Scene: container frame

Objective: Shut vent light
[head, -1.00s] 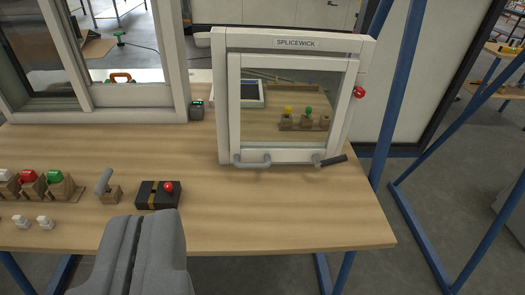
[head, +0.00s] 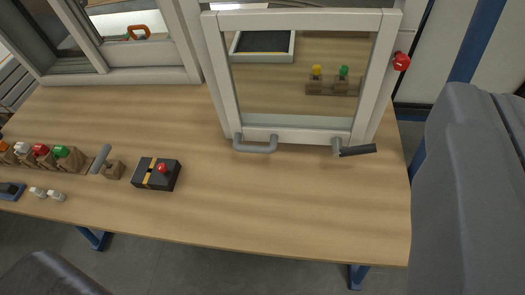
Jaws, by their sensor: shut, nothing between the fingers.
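The vent light is a glazed sash in a pale frame (head: 392,75) standing on the workbench, in the upper right of the head view. Its bottom rail carries a grey bar handle (head: 257,146) on the left and a lever (head: 357,151) with a dark grip on the right, pointing right. I cannot tell from this angle whether the sash is fully against its frame. My gripper (head: 487,95) is large and grey at the right edge, shut and empty. In the picture it is right of the lever, apart from it.
A red knob (head: 401,62) sticks out from the frame's right side. A black box with a red button (head: 158,174), a grey-handled lever (head: 103,158) and blocks with coloured buttons (head: 62,158) stand on the left. A sliding window (head: 150,76) stands behind. The bench front centre is clear.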

